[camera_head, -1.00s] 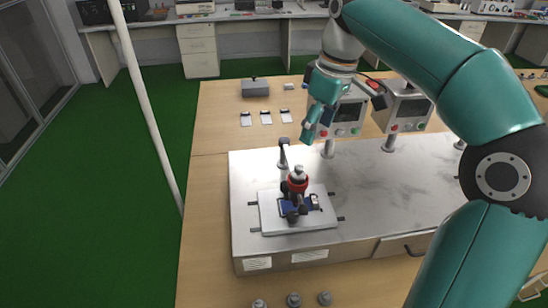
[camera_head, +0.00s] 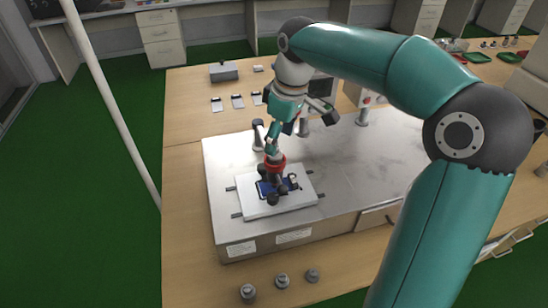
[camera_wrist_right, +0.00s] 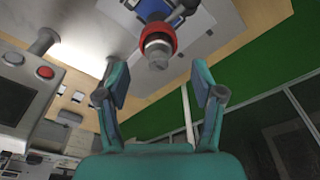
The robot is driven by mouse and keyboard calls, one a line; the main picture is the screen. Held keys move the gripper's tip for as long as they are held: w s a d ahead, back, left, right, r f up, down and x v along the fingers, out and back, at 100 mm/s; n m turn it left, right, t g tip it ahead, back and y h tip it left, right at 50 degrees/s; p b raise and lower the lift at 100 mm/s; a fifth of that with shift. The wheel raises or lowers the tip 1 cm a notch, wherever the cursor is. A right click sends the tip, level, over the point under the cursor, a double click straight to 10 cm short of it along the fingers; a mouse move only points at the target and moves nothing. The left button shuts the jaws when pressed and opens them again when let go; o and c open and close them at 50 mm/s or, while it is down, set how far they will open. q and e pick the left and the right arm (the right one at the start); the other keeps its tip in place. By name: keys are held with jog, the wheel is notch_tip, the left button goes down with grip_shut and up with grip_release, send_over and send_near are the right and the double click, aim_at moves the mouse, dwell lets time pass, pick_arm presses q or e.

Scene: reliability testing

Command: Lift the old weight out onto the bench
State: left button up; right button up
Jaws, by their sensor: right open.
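A grey metal weight (camera_wrist_right: 157,50) sits in the red ring (camera_wrist_right: 158,40) of a small black and blue fixture; the red ring also shows in the head view (camera_head: 275,164). The fixture stands on a white plate (camera_head: 305,196) on the metal-topped unit. My right gripper (camera_head: 272,146) is just above the red ring, and its fingers hide most of the weight in the head view. In the right wrist view the gripper (camera_wrist_right: 160,84) is open and empty, with the weight ahead between its fingers, apart from both. My left gripper is not in view.
Three grey weights (camera_head: 282,281) stand on the wooden bench (camera_head: 185,225) along its front. A small post (camera_head: 258,138) stands behind the fixture. Instrument boxes with displays (camera_wrist_right: 20,105) are close beside the arm. The bench's left side is clear.

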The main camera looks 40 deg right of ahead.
aim_at(277, 160)
jog(key=f, duration=0.2)
jog(key=w+f, duration=0.1)
jog(key=f, duration=0.1)
jog(key=shift+w+a+f+p, duration=0.1)
jog(key=shift+w+f+p, duration=0.1)
jog(key=shift+f+p, duration=0.15)
jog(key=shift+w, duration=0.1)
grip_shut()
